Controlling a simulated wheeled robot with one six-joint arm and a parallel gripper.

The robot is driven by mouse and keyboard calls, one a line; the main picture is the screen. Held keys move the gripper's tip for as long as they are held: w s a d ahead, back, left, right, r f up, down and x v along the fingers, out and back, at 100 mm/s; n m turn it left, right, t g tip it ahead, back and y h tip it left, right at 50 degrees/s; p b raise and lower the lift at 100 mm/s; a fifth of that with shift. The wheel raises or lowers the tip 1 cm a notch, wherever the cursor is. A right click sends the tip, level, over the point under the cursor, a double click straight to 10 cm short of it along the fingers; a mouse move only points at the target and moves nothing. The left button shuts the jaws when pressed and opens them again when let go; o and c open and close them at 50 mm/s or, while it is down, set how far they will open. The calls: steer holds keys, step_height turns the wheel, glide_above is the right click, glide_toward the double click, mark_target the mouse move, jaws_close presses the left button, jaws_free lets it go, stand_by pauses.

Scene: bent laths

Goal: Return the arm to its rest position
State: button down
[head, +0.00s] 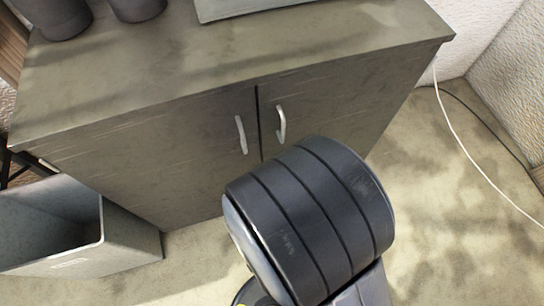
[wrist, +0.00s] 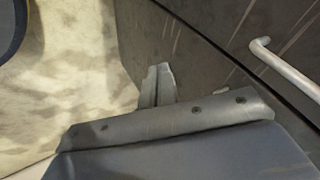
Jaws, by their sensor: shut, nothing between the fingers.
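My gripper (wrist: 157,84) shows in the wrist view with its two fingers together and nothing between them. It is in front of the dark cabinet, low near the doors, with a pale door handle (wrist: 285,68) to its right. Whether the fingertips touch the cabinet I cannot tell. In the head view a thick dark joint of my arm (head: 310,220) stands in front of the right part of the cabinet (head: 170,150). The gripper itself is hidden there.
The cabinet's two doors are closed, with handles (head: 241,135) and (head: 281,124). Dark round objects (head: 55,15) and a pale object (head: 250,8) stand on top. An open grey bin (head: 130,240) is at lower left. A white cable (head: 470,155) crosses the floor at right.

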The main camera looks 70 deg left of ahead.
steer(key=shift+p+v, duration=0.35)
steer(key=shift+v, duration=0.55)
steer(key=shift+a+f, duration=0.1)
steer(key=shift+f, duration=0.05)
